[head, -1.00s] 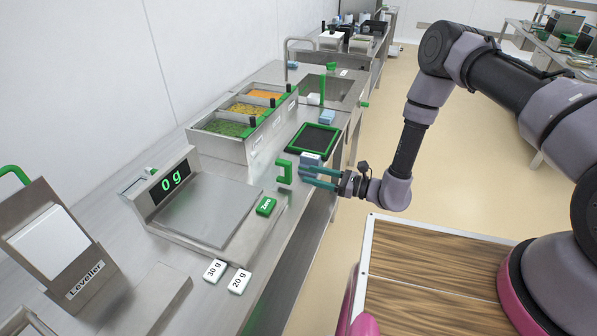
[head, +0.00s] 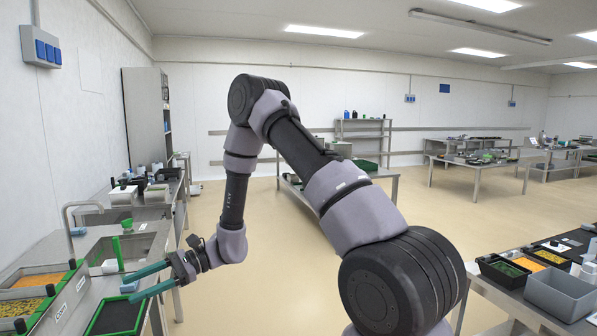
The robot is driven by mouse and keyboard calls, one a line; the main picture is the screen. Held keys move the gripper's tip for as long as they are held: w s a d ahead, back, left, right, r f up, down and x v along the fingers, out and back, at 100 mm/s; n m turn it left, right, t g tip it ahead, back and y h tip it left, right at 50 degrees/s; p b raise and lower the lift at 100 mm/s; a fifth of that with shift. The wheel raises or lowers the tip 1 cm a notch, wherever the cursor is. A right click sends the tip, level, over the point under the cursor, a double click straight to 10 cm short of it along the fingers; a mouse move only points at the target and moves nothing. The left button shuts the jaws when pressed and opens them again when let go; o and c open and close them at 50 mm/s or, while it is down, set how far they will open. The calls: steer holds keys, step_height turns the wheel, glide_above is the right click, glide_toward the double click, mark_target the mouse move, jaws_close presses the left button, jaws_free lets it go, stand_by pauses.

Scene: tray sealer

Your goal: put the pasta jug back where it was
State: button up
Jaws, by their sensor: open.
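My gripper (head: 130,288) is at the lower left of the head view, with its two teal fingers apart and pointing left over the counter. Nothing shows between the fingers that I can make out as held. A small pale-blue item (head: 130,286) shows between the fingertips, seemingly on the counter behind them. A black tray with a green rim (head: 115,318) lies below the fingers, cut by the picture's lower edge. I cannot see the pasta jug in this view.
Bins of orange (head: 41,281) and yellow (head: 22,307) food stand at the left edge. A sink with a tap (head: 68,212) lies behind them. Open floor (head: 260,235) stretches right of the counter. A table (head: 508,300) with black tubs and a grey crate (head: 560,292) stands at lower right.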

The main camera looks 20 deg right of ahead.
steer(key=s+d+r+n+t+h, duration=0.2)
steer(key=s+d+r+t+h, duration=0.2)
steer(key=d+r, duration=0.5)
steer(key=s+d+r+n+t+h, duration=0.2)
steer(key=s+d+r+t+h, duration=0.2)
steer(key=d+r, duration=0.6)
steer(key=s+d+r+n+t+h, duration=0.2)
steer(key=s+d+r+h, duration=0.3)
steer(key=d+r, duration=0.5)
steer(key=d+t+h, duration=0.1)
steer(key=d, duration=0.3)
steer(key=shift+s+d+r+n+t, duration=0.25)
steer(key=shift+d+n+t, duration=0.05)
steer(key=shift+d+t, duration=0.1)
